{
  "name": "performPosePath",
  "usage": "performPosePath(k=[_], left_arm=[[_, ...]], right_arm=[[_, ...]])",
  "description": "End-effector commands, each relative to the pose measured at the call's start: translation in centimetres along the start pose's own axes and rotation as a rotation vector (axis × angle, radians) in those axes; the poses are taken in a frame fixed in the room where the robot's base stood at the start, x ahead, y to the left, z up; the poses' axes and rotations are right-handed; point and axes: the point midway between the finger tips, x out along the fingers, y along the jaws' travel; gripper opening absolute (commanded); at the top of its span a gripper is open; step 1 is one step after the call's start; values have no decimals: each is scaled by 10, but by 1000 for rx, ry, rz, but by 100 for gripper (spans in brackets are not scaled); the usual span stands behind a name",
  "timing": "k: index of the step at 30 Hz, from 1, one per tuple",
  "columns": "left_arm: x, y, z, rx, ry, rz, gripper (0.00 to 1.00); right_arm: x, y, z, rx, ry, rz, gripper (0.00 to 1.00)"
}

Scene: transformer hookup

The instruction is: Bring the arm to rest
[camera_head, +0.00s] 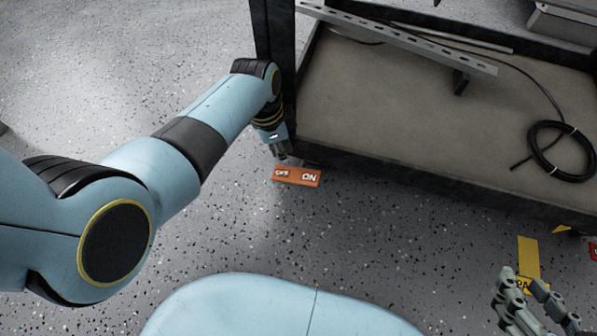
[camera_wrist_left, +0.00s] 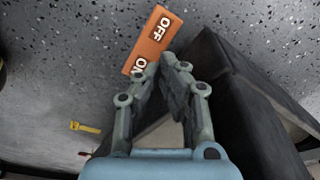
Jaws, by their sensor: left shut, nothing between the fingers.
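My left arm (camera_head: 200,130) reaches in from the left in the head view. Its gripper (camera_head: 283,155) points down beside the dark corner post of a workbench. In the left wrist view the left gripper's fingers (camera_wrist_left: 171,62) come together at the tips, shut with nothing held. My right gripper (camera_head: 523,280) is at the lower right, fingers apart and empty.
The bench's lower shelf (camera_head: 400,110) holds a slotted metal rail (camera_head: 400,38) and a coiled black cable (camera_head: 560,150). A yellow tag (camera_head: 528,255) is near the right gripper. Speckled floor (camera_head: 110,60) is open at the left.

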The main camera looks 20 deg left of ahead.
Motion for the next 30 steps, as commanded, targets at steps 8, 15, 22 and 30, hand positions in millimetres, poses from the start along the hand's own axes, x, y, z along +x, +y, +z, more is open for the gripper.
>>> performPosePath(k=[8,15,22,30], left_arm=[[0,0,0,0,-1,1,0],[0,0,0,0,-1,0,0],[9,18,36,-120,18,-81,0],[-37,82,142,-529,218,-404,0]], right_arm=[[0,0,1,1,-4,0,32],[0,0,1,0,-3,0,32],[0,0,1,0,-2,0,32],[0,0,1,0,-2,0,32]])
